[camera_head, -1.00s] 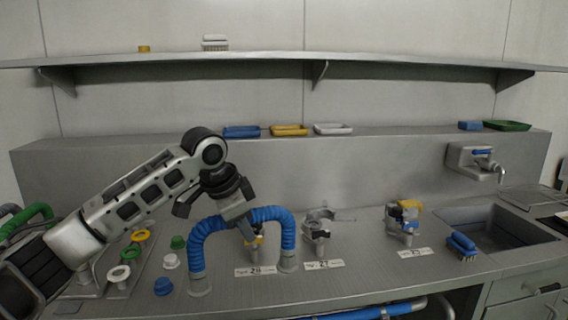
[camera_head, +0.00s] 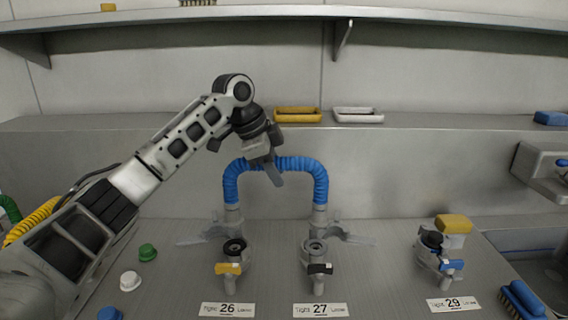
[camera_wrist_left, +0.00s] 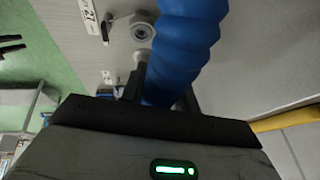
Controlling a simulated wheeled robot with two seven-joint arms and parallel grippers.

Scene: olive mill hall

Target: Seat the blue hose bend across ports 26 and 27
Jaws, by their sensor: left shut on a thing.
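The blue hose bend (camera_head: 285,163) is an upside-down U with grey end fittings, upright with both legs pointing down. My left gripper (camera_head: 271,172) is shut on the top of its arch. The left end shows just above and behind port 26 (camera_head: 234,247), the right end just above and behind port 27 (camera_head: 314,246); the exact gap is unclear. Port 26 has a yellow lever, port 27 a black one; clamp arms spread beside both. The wrist view shows the hose (camera_wrist_left: 190,45) close up and port 27's ring (camera_wrist_left: 142,30) below. My right gripper is out of view.
Port 29 (camera_head: 432,242) with a blue lever stands to the right, a yellow block (camera_head: 453,223) behind it. A blue brush (camera_head: 520,299) lies at the right edge. Green and white caps (camera_head: 130,281) lie at left. Yellow and white trays (camera_head: 358,115) rest on the ledge.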

